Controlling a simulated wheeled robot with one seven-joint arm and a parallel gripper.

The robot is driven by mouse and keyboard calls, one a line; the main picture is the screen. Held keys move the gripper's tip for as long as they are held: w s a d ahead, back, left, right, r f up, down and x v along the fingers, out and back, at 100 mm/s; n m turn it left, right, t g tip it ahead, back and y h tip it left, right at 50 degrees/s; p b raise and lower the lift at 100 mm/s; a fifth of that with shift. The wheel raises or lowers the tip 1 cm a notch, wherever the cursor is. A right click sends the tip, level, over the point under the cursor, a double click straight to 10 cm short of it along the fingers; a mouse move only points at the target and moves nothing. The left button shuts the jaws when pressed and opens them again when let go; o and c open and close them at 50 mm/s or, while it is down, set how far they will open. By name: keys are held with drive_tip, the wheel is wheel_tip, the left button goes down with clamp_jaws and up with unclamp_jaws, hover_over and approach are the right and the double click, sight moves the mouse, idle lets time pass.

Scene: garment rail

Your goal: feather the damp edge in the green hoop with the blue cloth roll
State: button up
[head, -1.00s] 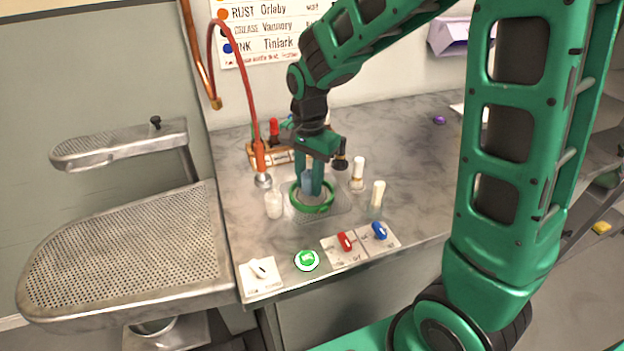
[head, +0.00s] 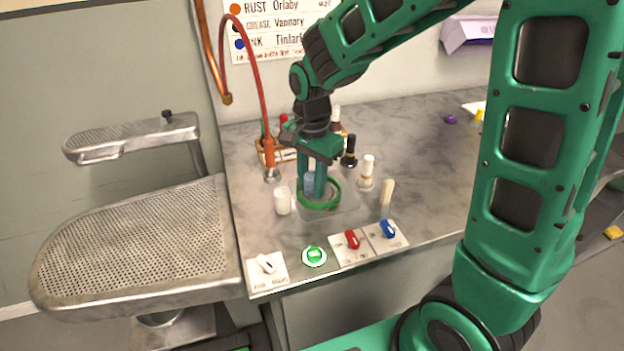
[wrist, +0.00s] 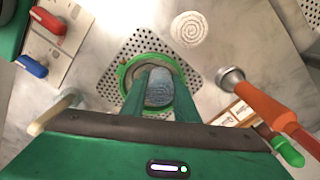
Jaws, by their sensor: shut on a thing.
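The green hoop (head: 334,203) lies on a perforated plate on the grey worktop, and it also shows in the wrist view (wrist: 122,72). My gripper (head: 314,192) points down over the hoop, its fingers shut on the blue cloth roll (head: 311,179). In the wrist view the roll (wrist: 159,88) sits between the two fingers, within the ring of the hoop. I cannot tell whether its lower end touches the cloth in the hoop. A damp edge cannot be made out, as the fingers and roll hide much of the inside.
Switches and a lit green button (head: 314,256) line the front edge.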

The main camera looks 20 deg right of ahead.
sight(331, 194)
drive_tip(key=shift+s, duration=0.2)
drive_tip(key=shift+s+d+f, duration=0.1)
drive_tip(key=shift+s+d, duration=0.05)
drive_tip(key=shift+s, duration=0.3)
drive_tip(key=shift+s+d+f, duration=0.15)
drive_tip(key=shift+s+d, duration=0.2)
drive_tip(key=shift+d, duration=0.2)
drive_tip(key=shift+d, duration=0.1)
drive_tip(key=shift+s+d, duration=0.1)
drive_tip(key=shift+d, duration=0.4)
drive_tip(key=shift+d, duration=0.2)
drive_tip(key=shift+w+d+r, duration=0.25)
drive_tip(key=shift+w+d, duration=0.15)
drive_tip(key=shift+d, duration=0.35)
